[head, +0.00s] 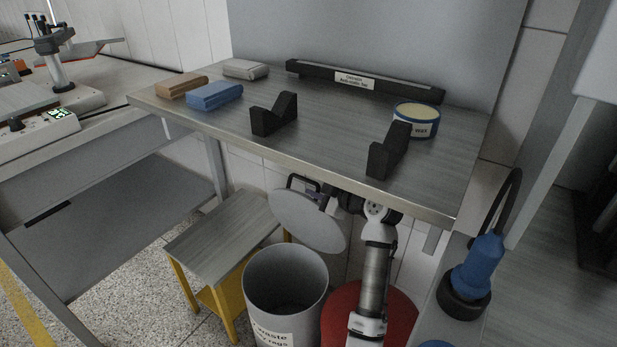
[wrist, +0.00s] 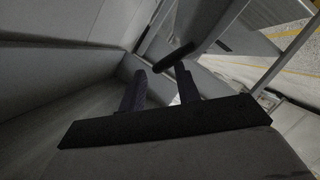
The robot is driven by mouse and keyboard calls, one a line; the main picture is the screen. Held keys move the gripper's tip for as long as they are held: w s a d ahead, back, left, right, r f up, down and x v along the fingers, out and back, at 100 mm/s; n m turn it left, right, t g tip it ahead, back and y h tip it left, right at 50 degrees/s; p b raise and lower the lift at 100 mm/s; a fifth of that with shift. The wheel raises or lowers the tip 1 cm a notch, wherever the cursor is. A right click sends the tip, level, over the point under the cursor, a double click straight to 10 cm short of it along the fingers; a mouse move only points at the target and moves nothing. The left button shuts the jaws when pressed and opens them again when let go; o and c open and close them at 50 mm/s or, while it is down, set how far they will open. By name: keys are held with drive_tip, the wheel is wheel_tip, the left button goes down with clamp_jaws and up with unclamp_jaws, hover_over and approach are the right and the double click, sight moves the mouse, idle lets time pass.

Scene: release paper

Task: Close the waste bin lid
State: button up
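The waste bin (head: 267,290) is a grey cylinder with a white label, standing on the floor below the workbench; its mouth is uncovered. Its round grey lid (head: 308,222) is raised and steeply tilted behind the bin's rim, with a dark handle-like loop near its top edge. My gripper (head: 325,200) is under the bench's front edge, beside the upper right of the lid; I cannot tell whether it touches it. In the wrist view, the two dark fingers of my gripper (wrist: 161,72) stand apart with nothing clearly between them. A dark bar (wrist: 174,57) shows just past the fingertips.
The workbench (head: 330,150) overhangs my gripper. It carries black V-shaped blocks (head: 275,114), a wax tin (head: 416,120) and coloured blocks (head: 214,96). A yellow-legged step stool (head: 222,235) stands left of the bin, a red round object (head: 400,310) to its right.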

sight(312, 182)
drive_tip(key=shift+x, duration=2.25)
drive_tip(key=shift+c, duration=0.4)
clamp_jaws()
